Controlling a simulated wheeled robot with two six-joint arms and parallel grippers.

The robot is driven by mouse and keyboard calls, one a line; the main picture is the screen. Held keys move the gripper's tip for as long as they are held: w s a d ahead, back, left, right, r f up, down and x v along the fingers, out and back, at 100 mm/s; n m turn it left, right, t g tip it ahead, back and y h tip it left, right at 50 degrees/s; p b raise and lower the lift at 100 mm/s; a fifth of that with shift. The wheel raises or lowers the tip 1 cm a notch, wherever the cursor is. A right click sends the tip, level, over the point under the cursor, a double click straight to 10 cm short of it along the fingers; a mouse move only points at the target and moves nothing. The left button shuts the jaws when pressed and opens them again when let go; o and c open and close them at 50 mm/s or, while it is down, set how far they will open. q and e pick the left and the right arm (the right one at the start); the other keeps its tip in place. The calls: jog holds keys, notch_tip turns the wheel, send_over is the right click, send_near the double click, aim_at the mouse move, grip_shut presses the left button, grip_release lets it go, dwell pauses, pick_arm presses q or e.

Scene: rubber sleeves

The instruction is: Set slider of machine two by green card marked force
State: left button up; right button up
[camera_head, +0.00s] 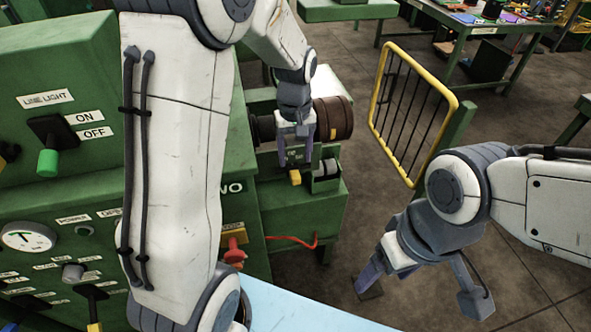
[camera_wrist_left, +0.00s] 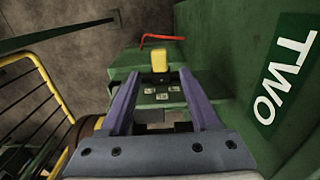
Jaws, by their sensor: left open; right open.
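Machine two shows a green label (camera_wrist_left: 285,72) reading TWO in the left wrist view. In the left wrist view the knob appears between the fingertips (camera_wrist_left: 160,74); contact cannot be told. My right gripper (camera_head: 421,292) is open and empty above the floor. I see no card marked force.
A dark brown roller (camera_head: 333,119) is beside my left gripper. A yellow-framed barrier (camera_head: 414,112) stands to the right. A red cable (camera_head: 292,241) runs low on the machine. A green panel with a switch (camera_head: 48,162) and gauge (camera_head: 28,237) is at left.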

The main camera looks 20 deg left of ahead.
aim_at(295, 175)
pick_arm(q)
notch_tip(295, 175, down, 6)
jog(key=shift+f, duration=0.1)
grip_shut()
dwell(1.5)
